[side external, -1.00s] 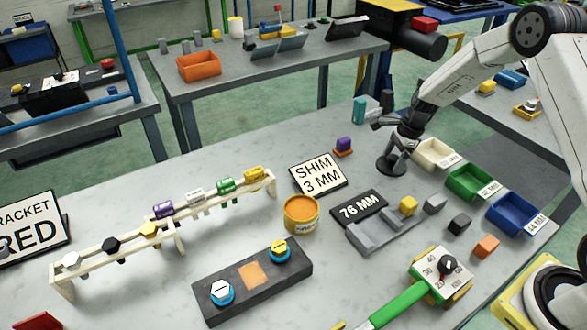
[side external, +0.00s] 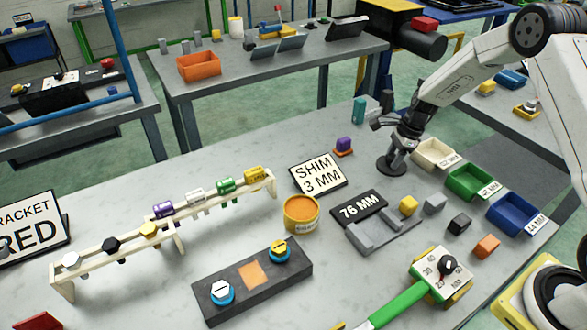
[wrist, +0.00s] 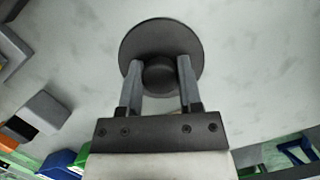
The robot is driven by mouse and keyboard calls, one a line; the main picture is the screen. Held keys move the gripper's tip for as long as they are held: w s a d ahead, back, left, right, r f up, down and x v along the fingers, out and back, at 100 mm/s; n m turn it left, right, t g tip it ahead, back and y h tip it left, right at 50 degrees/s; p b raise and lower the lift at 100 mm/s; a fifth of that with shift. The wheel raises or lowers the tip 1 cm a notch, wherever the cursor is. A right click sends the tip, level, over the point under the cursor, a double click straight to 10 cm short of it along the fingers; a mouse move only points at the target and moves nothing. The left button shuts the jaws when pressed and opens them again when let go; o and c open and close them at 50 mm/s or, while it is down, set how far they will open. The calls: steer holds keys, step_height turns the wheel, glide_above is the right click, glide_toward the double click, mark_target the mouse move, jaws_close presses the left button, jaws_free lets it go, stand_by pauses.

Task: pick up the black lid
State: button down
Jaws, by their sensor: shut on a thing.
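The black lid (side external: 391,165) is a dark round disc with a knob on top, at the back right of the table beside the cream bin. My gripper (side external: 398,150) is directly above it, pointing down. In the wrist view the lid (wrist: 136,41) shows as a dark disc, and the two fingers of my gripper (wrist: 160,76) are on either side of its round knob, shut on it. The lid appears to be at the table surface; I cannot tell whether there is a small gap under it.
A cream bin (side external: 436,152), a green bin (side external: 468,183) and a blue bin (side external: 514,213) line the right edge. Bare table lies between.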

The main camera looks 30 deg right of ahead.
steer(key=shift+r, duration=0.1)
steer(key=shift+r, duration=0.75)
steer(key=s+a+r, duration=0.3)
steer(key=s+r, duration=0.8)
steer(key=s, duration=0.2)
steer(key=shift+s+r, duration=0.15)
steer(key=shift+s, duration=0.2)
steer(key=shift+w+a, duration=0.1)
